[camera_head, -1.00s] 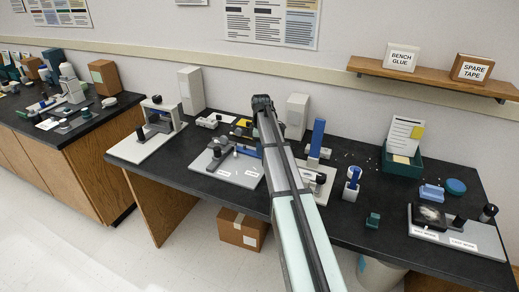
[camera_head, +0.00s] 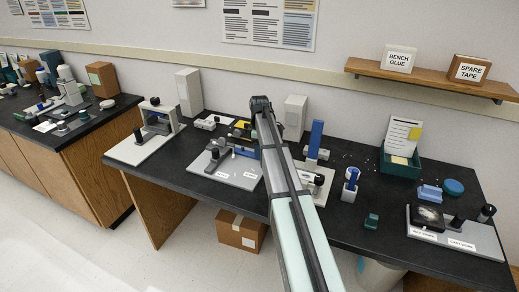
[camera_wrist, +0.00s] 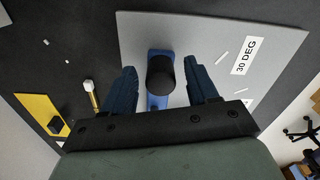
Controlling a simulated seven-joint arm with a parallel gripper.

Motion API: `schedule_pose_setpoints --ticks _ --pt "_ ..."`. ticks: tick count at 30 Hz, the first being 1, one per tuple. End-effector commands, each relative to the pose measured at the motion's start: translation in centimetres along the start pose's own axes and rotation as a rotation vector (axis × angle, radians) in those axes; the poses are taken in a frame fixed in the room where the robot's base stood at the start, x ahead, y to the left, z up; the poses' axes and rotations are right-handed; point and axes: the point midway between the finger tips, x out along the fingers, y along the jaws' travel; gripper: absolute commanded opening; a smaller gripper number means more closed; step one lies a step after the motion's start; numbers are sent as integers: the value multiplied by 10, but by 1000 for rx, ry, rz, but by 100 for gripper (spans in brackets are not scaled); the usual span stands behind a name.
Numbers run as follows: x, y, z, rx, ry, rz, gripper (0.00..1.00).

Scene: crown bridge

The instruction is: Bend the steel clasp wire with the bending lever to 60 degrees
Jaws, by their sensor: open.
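In the wrist view, my gripper (camera_wrist: 161,72) is open, its two dark blue fingers apart on either side of a black round knob (camera_wrist: 161,75). The knob stands on a blue bar, seemingly the bending lever (camera_wrist: 157,102), over a grey plate (camera_wrist: 135,35). The plate bears a "30 DEG" label (camera_wrist: 245,56) and thin pale strokes beside it. I cannot tell whether contact is made with the knob. I cannot make out the steel clasp wire for certain. In the head view, a grey plate with labels (camera_head: 245,183) lies left of my arm, which hides part of the bench.
A yellow block (camera_wrist: 42,115) and a small brass-coloured rod (camera_wrist: 91,95) lie left of the plate in the wrist view. In the head view, a white-based fixture (camera_head: 135,150) stands left, and a green bin (camera_head: 402,167) and another grey plate (camera_head: 480,243) stand right.

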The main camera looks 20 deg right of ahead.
Motion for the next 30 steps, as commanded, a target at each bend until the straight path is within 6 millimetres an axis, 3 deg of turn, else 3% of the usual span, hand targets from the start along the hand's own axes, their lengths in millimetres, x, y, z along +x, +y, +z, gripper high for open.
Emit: schedule_pose_setpoints --ticks 8,21,30 --pt "-27 1 0 0 1 2 58" --pt "-108 1 0 0 0 1 58" --pt "-135 0 0 0 0 0 58"
